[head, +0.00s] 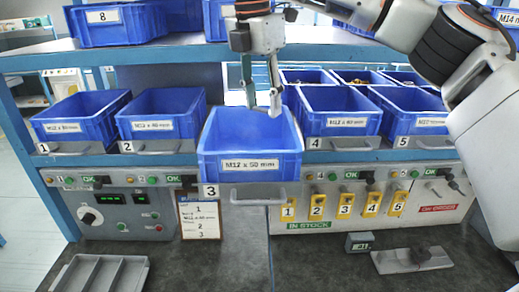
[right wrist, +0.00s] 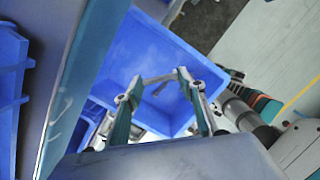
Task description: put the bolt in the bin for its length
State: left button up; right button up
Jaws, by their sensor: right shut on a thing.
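The blue bin labelled M12 x 50 mm (head: 249,182), with a 3 plate, is pulled out further than its neighbours. My right gripper (head: 263,102) points down over its open top, fingertips near the rear of the opening. In the right wrist view my right gripper (right wrist: 160,78) is over the inside of a blue bin (right wrist: 112,62). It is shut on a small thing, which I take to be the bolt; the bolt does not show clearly. A dark streak between the fingers may be it or a shadow. My left gripper is not in view.
Bins 1 (head: 76,118) and 2 (head: 162,115) stand to the left, bins 4 (head: 338,112) and 5 (head: 408,110) to the right. A shelf with more blue bins is above. A control panel (head: 120,209) and grey trays (head: 98,275) are below.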

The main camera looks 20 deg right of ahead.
notch_tip(320, 180, down, 12)
jog(key=shift+r+p, duration=0.1)
jog(key=shift+p, duration=0.2)
dwell(0.3)
jog(key=o, duration=1.2)
jog(key=r, duration=0.4)
jog(key=a+r, duration=0.1)
jog(key=r, duration=0.7)
jog(key=shift+s+a+b, duration=0.3)
jog(key=shift+s+b, duration=0.1)
jog(key=shift+f, duration=0.1)
